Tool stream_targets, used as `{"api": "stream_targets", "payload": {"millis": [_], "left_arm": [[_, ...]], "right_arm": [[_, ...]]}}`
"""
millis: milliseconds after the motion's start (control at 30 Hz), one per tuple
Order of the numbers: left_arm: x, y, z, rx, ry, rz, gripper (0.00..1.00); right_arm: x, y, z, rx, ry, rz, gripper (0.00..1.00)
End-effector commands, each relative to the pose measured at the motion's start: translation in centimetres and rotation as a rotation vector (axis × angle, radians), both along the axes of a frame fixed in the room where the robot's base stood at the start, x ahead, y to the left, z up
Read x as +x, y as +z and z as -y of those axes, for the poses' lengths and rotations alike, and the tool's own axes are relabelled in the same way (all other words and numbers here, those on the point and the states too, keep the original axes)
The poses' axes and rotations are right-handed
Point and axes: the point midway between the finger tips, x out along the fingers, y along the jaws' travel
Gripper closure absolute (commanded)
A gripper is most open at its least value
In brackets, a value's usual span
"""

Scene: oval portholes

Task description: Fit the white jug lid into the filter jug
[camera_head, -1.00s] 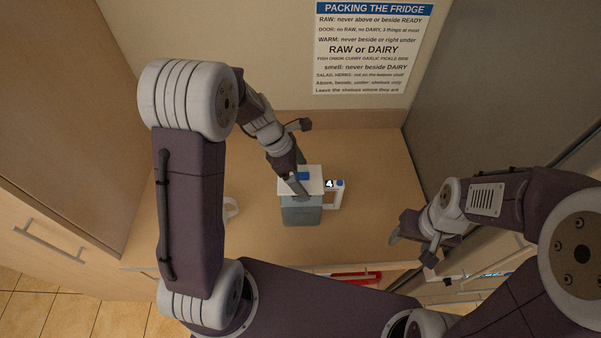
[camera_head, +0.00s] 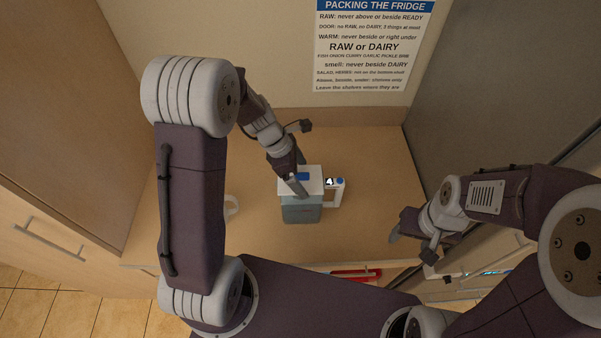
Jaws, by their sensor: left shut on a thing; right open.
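The filter jug (camera_head: 302,213) stands on the wooden counter, a grey-blue see-through body with a white handle (camera_head: 337,197) on its right. The white jug lid (camera_head: 313,174), with a blue patch, lies over the jug's top. I cannot tell from this angle whether it is seated in the rim. My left gripper (camera_head: 301,186) reaches down from behind and is shut on the lid; its fingers partly cover the lid. My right gripper (camera_head: 408,243) is open and empty, right of the jug near the counter's front edge.
A white mug (camera_head: 231,206) stands left of the jug, partly behind my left arm. A sign (camera_head: 372,48) hangs on the back wall. A tall grey surface (camera_head: 480,95) bounds the right side. The counter (camera_head: 375,150) behind and right of the jug is clear.

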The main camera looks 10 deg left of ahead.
Motion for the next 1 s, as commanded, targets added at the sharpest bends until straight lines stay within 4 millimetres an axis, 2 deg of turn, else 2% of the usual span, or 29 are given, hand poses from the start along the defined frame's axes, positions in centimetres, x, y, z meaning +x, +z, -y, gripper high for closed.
{"api": "stream_targets", "payload": {"millis": [200,233,533,800,1000], "left_arm": [[0.0,0.0,0.0,0.0,0.0,0.0,0.48],[0.0,0.0,0.0,0.0,0.0,0.0,0.0],[0.0,0.5,-0.2,0.0,0.0,0.003,0.0],[-0.5,5.7,-2.3,0.001,0.002,0.007,0.0],[-0.8,8.1,-3.3,0.0,0.002,0.003,0.0]], "right_arm": [[0.0,0.1,0.0,0.0,0.0,0.0,0.39],[0.0,0.1,0.0,0.0,0.0,0.0,0.39],[0.0,0.1,0.0,0.0,0.0,0.0,0.39],[0.0,-0.4,0.0,0.0,0.0,0.0,0.39],[0.0,-0.6,0.0,0.0,0.0,0.0,0.39]]}}
